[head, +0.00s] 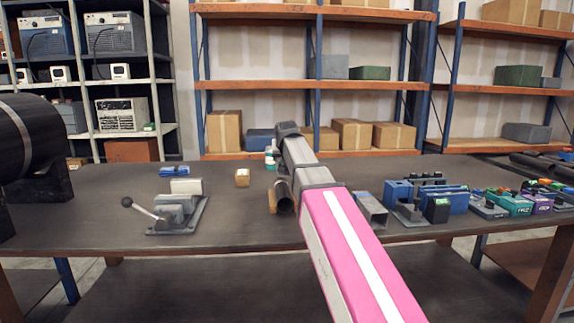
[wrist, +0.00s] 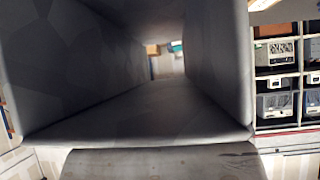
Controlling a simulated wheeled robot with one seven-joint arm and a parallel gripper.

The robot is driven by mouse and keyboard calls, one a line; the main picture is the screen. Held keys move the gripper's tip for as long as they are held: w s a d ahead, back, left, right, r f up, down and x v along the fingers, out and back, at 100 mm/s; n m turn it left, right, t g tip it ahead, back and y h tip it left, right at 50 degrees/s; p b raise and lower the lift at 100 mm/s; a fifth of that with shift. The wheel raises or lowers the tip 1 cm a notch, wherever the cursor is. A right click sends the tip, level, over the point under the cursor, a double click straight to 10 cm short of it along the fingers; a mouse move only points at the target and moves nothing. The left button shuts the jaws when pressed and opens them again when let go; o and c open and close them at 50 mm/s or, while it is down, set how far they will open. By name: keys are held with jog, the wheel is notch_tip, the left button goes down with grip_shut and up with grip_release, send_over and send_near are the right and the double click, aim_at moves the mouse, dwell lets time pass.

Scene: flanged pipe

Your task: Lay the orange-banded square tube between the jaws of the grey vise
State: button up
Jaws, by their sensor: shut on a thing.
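The grey vise (head: 176,214) stands on the left part of the table in the head view, on a flat base with a black-knobbed lever. My arm reaches over the table middle and hides much of my gripper (head: 283,186), which is to the right of the vise. In the wrist view, a hollow grey square tube (wrist: 195,105) fills most of the picture, its open end facing the camera. My gripper is shut on this tube. I can see through its bore to the far opening. No orange band shows on it; its outside is mostly hidden.
A pale block (head: 186,186) and a blue item (head: 174,171) lie behind the vise. A small brown box (head: 242,178) stands between vise and gripper. A grey square-section piece (head: 370,208) and blue blocks (head: 398,190) are right of my arm.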

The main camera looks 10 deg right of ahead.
jog(key=s+d+f+m+h, duration=0.1)
jog(key=s+d+f+m, duration=0.1)
jog(key=s+d, duration=0.45)
jog(key=s+d+f+m+h, duration=0.1)
jog(key=s+d+f+h, duration=0.15)
jog(key=s, duration=0.75)
jog(key=w+a+r+n+y, duration=0.1)
jog(key=w+a, duration=0.2)
jog(key=w, duration=0.2)
jog(key=w+a+r+n+y, duration=0.1)
jog(key=w+a+r, duration=0.1)
jog(key=w, duration=0.3)
jog(key=w+a+r+y, duration=0.1)
jog(key=w+a+r, duration=0.1)
jog(key=w+a, duration=0.2)
jog(key=shift+w+n, duration=0.4)
jog(key=shift+w, duration=0.5)
jog(key=shift+w+y, duration=0.25)
jog(key=w+d+f, duration=0.2)
jog(key=d, duration=0.1)
jog(key=w+d+f, duration=0.2)
jog(key=d, duration=0.1)
jog(key=w+d+f, duration=0.1)
jog(key=d+f, duration=0.1)
jog(key=d, duration=0.1)
jog(key=shift+w+d+f, duration=0.25)
jog(key=shift+w+f, duration=0.15)
jog(key=shift+d+f, duration=0.1)
jog(key=shift+f, duration=1.9)
jog(key=shift+f, duration=0.15)
